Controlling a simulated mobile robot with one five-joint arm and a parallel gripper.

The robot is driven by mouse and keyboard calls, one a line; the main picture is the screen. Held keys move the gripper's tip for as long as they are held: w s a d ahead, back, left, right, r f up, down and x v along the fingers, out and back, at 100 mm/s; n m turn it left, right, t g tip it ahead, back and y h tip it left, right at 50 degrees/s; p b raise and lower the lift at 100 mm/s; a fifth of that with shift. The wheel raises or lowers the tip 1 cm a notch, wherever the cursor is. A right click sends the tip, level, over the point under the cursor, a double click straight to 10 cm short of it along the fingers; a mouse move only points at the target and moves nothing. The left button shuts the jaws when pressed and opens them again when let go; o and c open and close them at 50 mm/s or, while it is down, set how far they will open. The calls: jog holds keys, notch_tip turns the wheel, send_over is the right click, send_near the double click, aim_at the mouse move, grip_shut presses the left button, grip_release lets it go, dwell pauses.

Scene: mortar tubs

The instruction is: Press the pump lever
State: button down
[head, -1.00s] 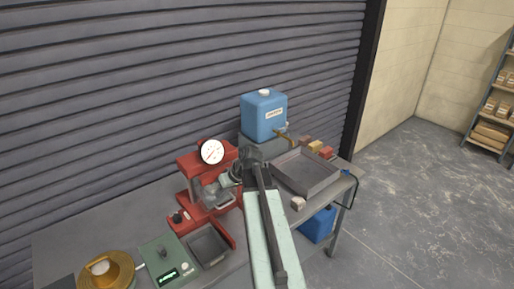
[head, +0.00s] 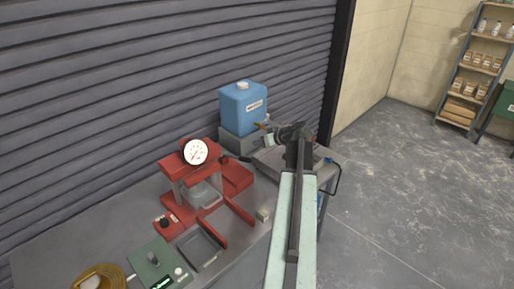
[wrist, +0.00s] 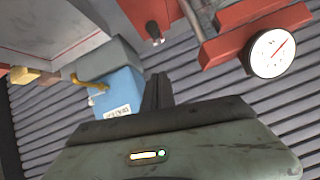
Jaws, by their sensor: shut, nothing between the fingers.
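The red press (head: 172,186) stands on the bench with a round white dial gauge (head: 195,152). A red block (head: 235,178) joins its right side, and a red bar (head: 240,212) slopes toward the bench front; this may be the pump lever, but I cannot tell for sure. My gripper (head: 292,130) is to the right of the press, over the grey tray, apart from the red parts. In the wrist view the shut, empty fingers (wrist: 157,90) point toward the shutter, with the gauge (wrist: 272,52) and red block (wrist: 140,14) above them.
A blue can (head: 243,106) with a brass tap stands on a grey block behind my gripper. The grey tray (head: 270,160) lies partly under my arm. A small pale cube (head: 263,214) and a green scale (head: 158,262) are on the bench. Open floor lies right.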

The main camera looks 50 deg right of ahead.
jog(key=w+f+b, duration=0.4)
jog(key=f+b, duration=0.1)
jog(key=w+f+b, duration=0.2)
jog(key=f, duration=0.1)
jog(key=shift+a+f+b, duration=0.25)
jog(key=shift+a+b, duration=0.1)
jog(key=shift+b, duration=0.05)
jog(key=shift+s+a+f, duration=0.1)
jog(key=shift+s, duration=0.05)
